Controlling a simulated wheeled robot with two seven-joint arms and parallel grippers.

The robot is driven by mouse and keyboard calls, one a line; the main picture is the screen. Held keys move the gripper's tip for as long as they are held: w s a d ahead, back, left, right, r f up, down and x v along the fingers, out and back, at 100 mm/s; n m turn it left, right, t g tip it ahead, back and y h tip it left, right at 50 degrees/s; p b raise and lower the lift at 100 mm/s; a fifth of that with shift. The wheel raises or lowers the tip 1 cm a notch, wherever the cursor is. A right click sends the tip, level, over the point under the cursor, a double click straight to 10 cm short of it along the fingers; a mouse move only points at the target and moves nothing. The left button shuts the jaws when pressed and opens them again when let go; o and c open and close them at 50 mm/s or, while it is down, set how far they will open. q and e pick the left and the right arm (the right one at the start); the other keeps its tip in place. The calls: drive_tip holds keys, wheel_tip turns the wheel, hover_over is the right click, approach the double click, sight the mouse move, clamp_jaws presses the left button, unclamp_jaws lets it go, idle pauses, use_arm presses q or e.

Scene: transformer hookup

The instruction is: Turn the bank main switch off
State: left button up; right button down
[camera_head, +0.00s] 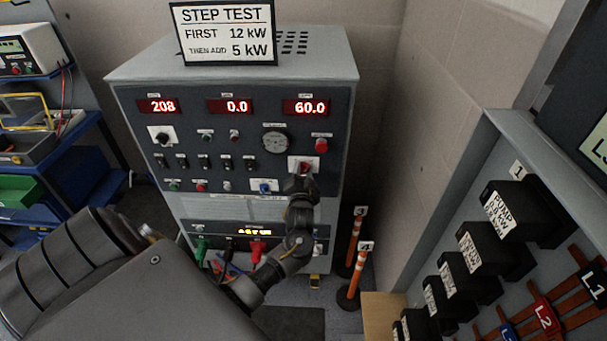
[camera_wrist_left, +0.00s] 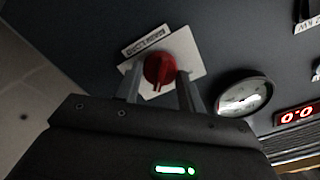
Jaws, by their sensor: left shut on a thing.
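The bank main switch is a red rotary knob (camera_wrist_left: 159,70) on a white plate, in the left wrist view. It also shows in the head view (camera_head: 304,167), low on the right of the dark panel of the load bank (camera_head: 240,150). My left gripper (camera_wrist_left: 157,88) has one finger on each side of the knob and is shut on it. In the head view my left gripper (camera_head: 301,182) reaches up to the knob and hides part of it. The label above the knob is too blurred to read. My right gripper is not in view.
A red button (camera_head: 321,145) and a round gauge (camera_head: 275,142) sit above the knob. The displays read 208, 0.0 and 60.0. A STEP TEST sign (camera_head: 225,33) stands on top. Orange-striped posts (camera_head: 354,270) stand at right, near the black labelled blocks (camera_head: 484,250).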

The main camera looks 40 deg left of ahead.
use_arm(q)
drive_tip(key=n, duration=0.4)
drive_tip(key=shift+n+b, duration=0.3)
drive_tip(key=shift+b, duration=0.1)
drive_tip(key=n+b, duration=0.1)
drive_tip(key=n, duration=0.3)
drive_tip(key=n+b, duration=0.1)
drive_tip(key=n, duration=0.4)
drive_tip(key=shift+a+n, duration=0.1)
drive_tip(key=shift+n, duration=0.3)
drive_tip(key=shift+n+b, duration=0.7)
drive_tip(key=shift+n, duration=0.8)
drive_tip(key=shift+r, duration=0.1)
drive_tip(key=o, duration=1)
drive_tip(key=shift+c, duration=0.2)
